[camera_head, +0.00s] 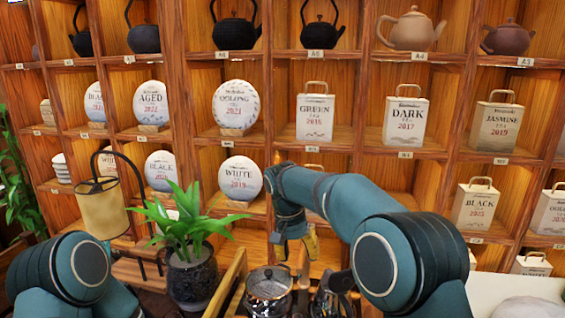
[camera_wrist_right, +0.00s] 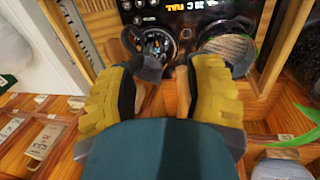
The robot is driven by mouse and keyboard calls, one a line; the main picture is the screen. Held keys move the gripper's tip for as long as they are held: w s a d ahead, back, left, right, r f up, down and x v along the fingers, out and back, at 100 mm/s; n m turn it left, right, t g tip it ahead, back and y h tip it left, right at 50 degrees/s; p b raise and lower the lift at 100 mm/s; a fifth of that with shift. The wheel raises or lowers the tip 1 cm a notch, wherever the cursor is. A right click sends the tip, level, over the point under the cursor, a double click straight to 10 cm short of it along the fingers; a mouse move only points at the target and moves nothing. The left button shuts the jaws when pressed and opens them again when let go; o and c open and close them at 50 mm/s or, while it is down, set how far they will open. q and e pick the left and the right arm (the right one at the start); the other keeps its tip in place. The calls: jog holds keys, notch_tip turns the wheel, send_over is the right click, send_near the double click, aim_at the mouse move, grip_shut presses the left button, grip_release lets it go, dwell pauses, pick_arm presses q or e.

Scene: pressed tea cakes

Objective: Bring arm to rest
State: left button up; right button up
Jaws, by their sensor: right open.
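My right gripper (camera_head: 308,243) has yellow fingers and hangs pointing down at the end of my teal right arm, in front of the shelf wall. In the right wrist view the gripper (camera_wrist_right: 160,80) is open, with its two yellow fingers apart. I see nothing held between them; a thin wooden piece (camera_wrist_right: 183,90) shows in the gap, and I cannot tell how far below it is. My left arm shows only as a teal part at the lower left of the head view, and its gripper is out of view.
A glass teapot (camera_head: 268,284) and a dark pot (camera_head: 333,292) stand below the right gripper. A potted plant (camera_head: 188,268) is left of them. Shelves behind hold round tea cakes (camera_head: 235,107), boxed tea (camera_head: 404,120) and teapots (camera_head: 411,30). A yellow lantern (camera_head: 102,205) hangs at left.

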jog(key=s+d+f+n+y, duration=0.1)
jog(key=s+f+y, duration=0.15)
jog(key=f, duration=0.85)
jog(key=s+d+f+n+y, duration=0.15)
jog(key=s+f, duration=0.25)
jog(key=f, duration=0.6)
pick_arm(q)
jog(key=f+b, duration=0.4)
jog(key=f, duration=0.1)
jog(key=shift+s+d+b, duration=0.15)
jog(key=shift+s+b, duration=0.05)
jog(key=shift+b, duration=0.15)
pick_arm(e)
jog(key=s+d+f+m+t+y, duration=0.1)
jog(key=s+d+f, duration=0.1)
jog(key=s+f, duration=0.5)
jog(key=s+d+f+m+t+y, duration=0.1)
jog(key=s+d+f, duration=0.1)
jog(key=s+f, duration=0.6)
jog(key=s, duration=0.4)
jog(key=shift+s+f, duration=0.3)
jog(key=shift+s, duration=0.05)
